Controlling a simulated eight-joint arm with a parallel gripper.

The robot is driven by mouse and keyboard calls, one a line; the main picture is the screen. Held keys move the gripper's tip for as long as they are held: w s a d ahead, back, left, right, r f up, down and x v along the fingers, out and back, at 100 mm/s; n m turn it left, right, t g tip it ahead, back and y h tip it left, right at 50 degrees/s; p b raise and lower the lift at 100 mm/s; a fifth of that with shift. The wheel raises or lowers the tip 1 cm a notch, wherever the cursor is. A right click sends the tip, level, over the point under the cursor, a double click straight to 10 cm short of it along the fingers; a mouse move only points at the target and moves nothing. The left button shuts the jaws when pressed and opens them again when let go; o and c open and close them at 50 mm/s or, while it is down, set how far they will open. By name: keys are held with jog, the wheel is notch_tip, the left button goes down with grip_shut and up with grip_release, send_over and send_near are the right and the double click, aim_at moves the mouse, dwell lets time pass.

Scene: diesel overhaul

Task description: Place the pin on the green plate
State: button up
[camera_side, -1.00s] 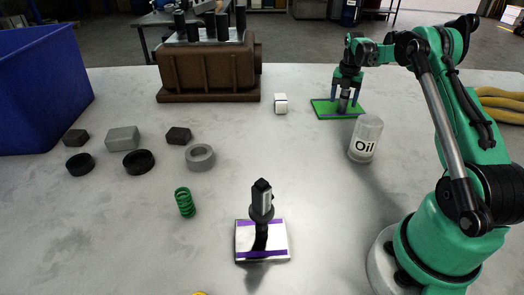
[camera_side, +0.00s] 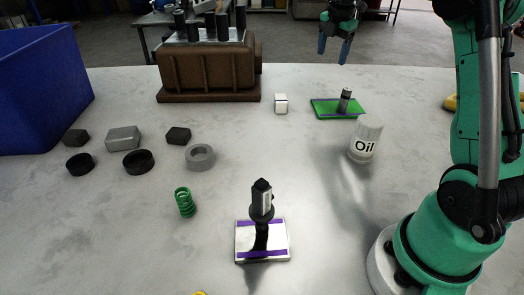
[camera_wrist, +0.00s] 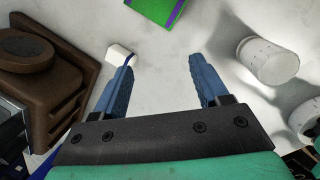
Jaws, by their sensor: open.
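The pin (camera_side: 344,100) is a short grey metal cylinder. It stands on the green plate (camera_side: 325,109) at the back right of the table, leaning slightly to the right. The plate's edge also shows at the top of the wrist view (camera_wrist: 158,10); the pin is not visible there. My gripper (camera_side: 334,60) is raised well above and behind the plate, with its blue fingers apart and nothing between them. The open fingers also show in the wrist view (camera_wrist: 160,92).
The oil can (camera_side: 365,139) stands just in front of the plate. A small white block (camera_side: 281,103) is left of it. The brown engine block (camera_side: 209,73) is at the back. An injector stands on a purple-striped plate (camera_side: 275,253) in front. A blue bin (camera_side: 40,90) is far left.

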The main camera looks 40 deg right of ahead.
jog(key=s+a+r+m+t, duration=0.1)
jog(key=s+a+m+t, duration=0.2)
jog(key=a+m, duration=1)
jog(key=s+a+f+m+t+y, duration=0.1)
jog(key=s+a+f+m, duration=0.1)
jog(key=a, duration=0.4)
jog(key=s+a+f+m+t, duration=0.1)
jog(key=s+a+f+m, duration=0.1)
jog(key=s+a, duration=0.3)
jog(key=shift+a+f+m+t+y, duration=0.35)
jog(key=shift+a+f, duration=0.35)
jog(key=shift+a, duration=0.25)
